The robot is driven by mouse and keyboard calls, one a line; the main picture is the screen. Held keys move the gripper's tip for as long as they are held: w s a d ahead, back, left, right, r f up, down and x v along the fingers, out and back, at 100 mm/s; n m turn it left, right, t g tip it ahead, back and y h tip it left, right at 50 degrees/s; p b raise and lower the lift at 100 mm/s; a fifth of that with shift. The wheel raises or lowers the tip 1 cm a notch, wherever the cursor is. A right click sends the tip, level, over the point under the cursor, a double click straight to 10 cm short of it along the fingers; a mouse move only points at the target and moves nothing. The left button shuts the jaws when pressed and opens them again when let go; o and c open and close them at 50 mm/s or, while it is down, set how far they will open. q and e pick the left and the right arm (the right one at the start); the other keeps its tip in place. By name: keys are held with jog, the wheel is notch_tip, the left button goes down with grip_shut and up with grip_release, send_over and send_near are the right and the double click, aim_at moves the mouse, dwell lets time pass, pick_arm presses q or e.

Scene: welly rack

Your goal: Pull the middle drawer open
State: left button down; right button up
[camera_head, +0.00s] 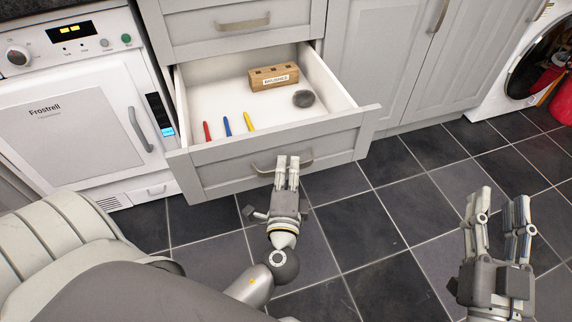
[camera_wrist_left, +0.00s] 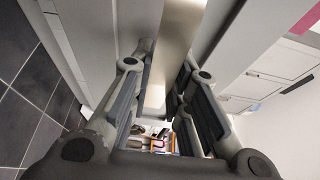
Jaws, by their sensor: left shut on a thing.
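A grey drawer (camera_head: 225,165) below another drawer front is pulled well out of the cabinet in the head view. Its metal bar handle (camera_head: 262,168) runs across the front panel. My left gripper (camera_head: 287,162) is shut on this handle near its middle. In the left wrist view the handle (camera_wrist_left: 180,28) passes between the fingers of my left gripper (camera_wrist_left: 165,75). My right gripper (camera_head: 497,207) is open and empty above the floor at the right. Whether another drawer lies below the open one is hidden.
Inside the drawer are a tan holed block (camera_head: 273,77), a dark grey round thing (camera_head: 303,98), and red (camera_head: 207,131), blue (camera_head: 227,126) and yellow (camera_head: 249,121) sticks. A closed drawer (camera_head: 215,38) is above. A white appliance (camera_head: 75,130) stands left. Dark floor tiles (camera_head: 375,235) are clear.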

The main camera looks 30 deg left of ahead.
pick_arm(q)
jog(key=c, duration=1.4)
grip_release()
jog(key=shift+o, duration=0.2)
jog(key=v, duration=1.2)
